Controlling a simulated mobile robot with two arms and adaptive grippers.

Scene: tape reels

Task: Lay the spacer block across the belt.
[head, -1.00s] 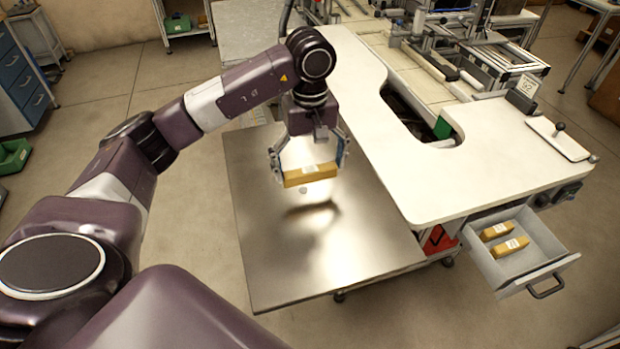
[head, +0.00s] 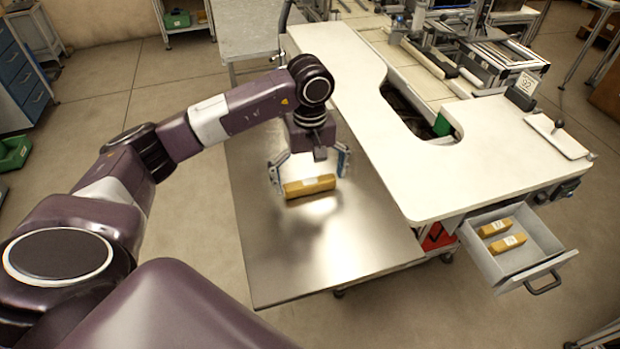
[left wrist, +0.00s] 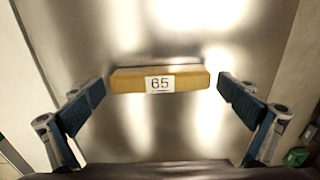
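The spacer block, a yellow-brown bar (head: 310,186), appears to rest on the bare metal tabletop (head: 300,270), close to its reflection. In the left wrist view the bar (left wrist: 190,82) carries a white label reading 65. My left gripper (head: 309,171) is above it with one finger beyond each end. The left wrist view shows narrow gaps between the fingertips (left wrist: 161,88) and the bar's ends, so the gripper is open around it. A pale segmented track (head: 420,68) runs behind the white worktop; I cannot tell whether it is the belt. My right gripper is out of view.
An open grey drawer (head: 554,262) at the lower right holds two similar yellow-brown bars (head: 507,244). The white U-shaped worktop (head: 470,190) borders the metal table on the right. The table's front part is clear.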

